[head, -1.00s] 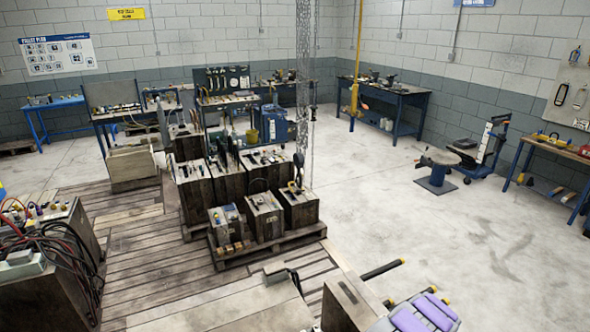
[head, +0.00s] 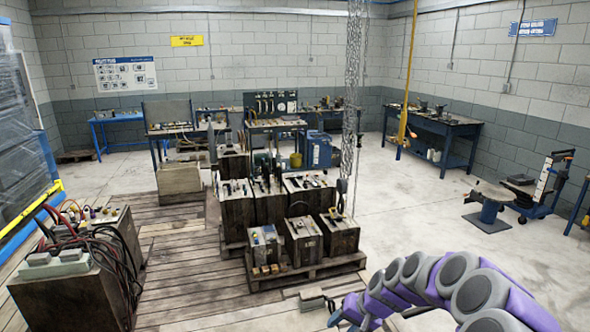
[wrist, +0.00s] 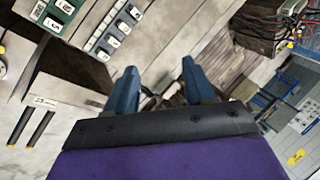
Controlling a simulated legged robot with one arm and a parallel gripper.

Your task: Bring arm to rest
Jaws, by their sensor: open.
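My gripper (wrist: 160,90) shows in the wrist view as two blue fingers set apart, with an empty gap between them. Behind them are a black plate and a purple part of my wrist. In the head view my purple and grey arm (head: 435,285) reaches in from the lower right corner and bends toward the bottom middle. The gripper end is hard to make out there, low in the picture. The arm appears in front of the pallet's near right side; I cannot tell the distance between them.
Several worn box-like moulds (head: 304,240) stand on a wooden pallet (head: 315,270) ahead. A cabinet with cables (head: 75,280) is at lower left. A chain (head: 352,100) hangs behind the pallet. Bare floor (head: 420,215) lies between.

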